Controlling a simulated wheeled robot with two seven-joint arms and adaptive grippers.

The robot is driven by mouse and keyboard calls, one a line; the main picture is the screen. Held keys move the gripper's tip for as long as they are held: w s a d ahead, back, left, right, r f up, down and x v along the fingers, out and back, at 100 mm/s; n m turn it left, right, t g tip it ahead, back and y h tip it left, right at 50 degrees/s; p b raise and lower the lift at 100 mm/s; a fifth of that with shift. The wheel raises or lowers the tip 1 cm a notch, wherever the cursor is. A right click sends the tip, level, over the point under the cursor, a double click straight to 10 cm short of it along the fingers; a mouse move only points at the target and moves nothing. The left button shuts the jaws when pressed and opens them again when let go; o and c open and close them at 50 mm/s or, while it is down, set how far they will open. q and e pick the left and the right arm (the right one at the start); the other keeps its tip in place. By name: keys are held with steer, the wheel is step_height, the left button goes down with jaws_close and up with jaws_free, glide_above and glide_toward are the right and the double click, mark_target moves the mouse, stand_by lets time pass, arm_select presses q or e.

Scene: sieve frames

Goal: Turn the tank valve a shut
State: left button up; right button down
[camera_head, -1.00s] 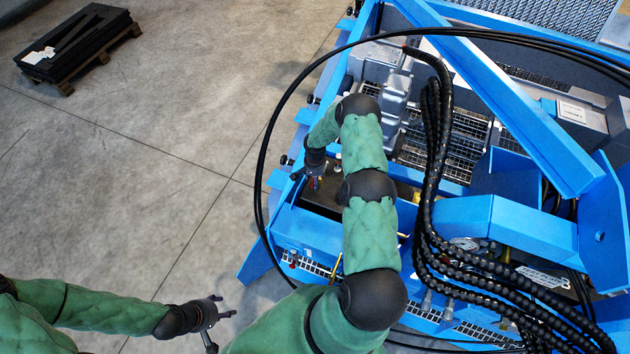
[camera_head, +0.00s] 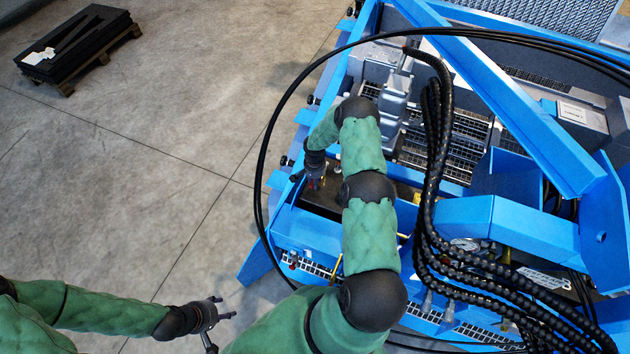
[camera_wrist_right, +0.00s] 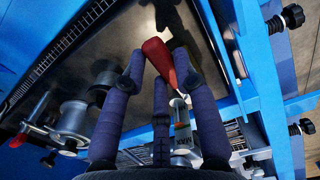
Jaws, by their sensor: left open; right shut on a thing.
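A red valve handle (camera_wrist_right: 158,58) shows in the right wrist view, between the fingers of my right gripper (camera_wrist_right: 160,85). My right gripper is shut on this handle. In the head view my right gripper (camera_head: 316,182) is small and reaches down at the dark tank top (camera_head: 322,205), and the handle is mostly hidden there. A second red lever (camera_wrist_right: 20,140) is at the left of the wrist view, apart from the gripper. I cannot tell from a label which is valve a. My left gripper (camera_head: 218,326) is open and empty, low over the floor.
A blue machine frame (camera_head: 300,232) surrounds the tank. Thick black hoses (camera_head: 430,190) hang to the right of my right arm, and a thin black cable (camera_head: 259,170) loops around on the left. A pallet stack (camera_head: 78,45) stands far left. The grey floor between is clear.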

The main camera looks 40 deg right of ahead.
steer(key=shift+w+a+f+m+b, duration=0.2)
steer(key=shift+w+m+b, duration=0.4)
steer(key=shift+m+b, duration=0.55)
steer(key=m+b, duration=0.1)
steer(key=w+m+b, duration=0.1)
steer(key=m+b, duration=0.1)
steer(key=w+m+b, duration=0.1)
steer(key=shift+w+a+b, duration=0.15)
steer(key=shift+a+b, duration=0.1)
steer(key=shift+b, duration=0.05)
steer(key=shift+w+m+b, duration=0.45)
steer(key=shift+m+b, duration=0.3)
steer(key=shift+m, duration=0.3)
steer(key=shift+w+d+r+m+b, duration=0.1)
steer(key=shift+w+d+m+b, duration=0.55)
steer(key=shift+m, duration=0.9)
steer(key=shift+w+d+m+b, duration=0.25)
steer(key=shift+w+m+b, duration=0.35)
steer(key=shift+m+b, duration=0.8)
steer(key=shift+w+d+r+m+b, duration=0.1)
steer(key=shift+w+d+m+b, duration=0.5)
steer(key=shift+m, duration=1.15)
steer(key=shift+w+a, duration=0.1)
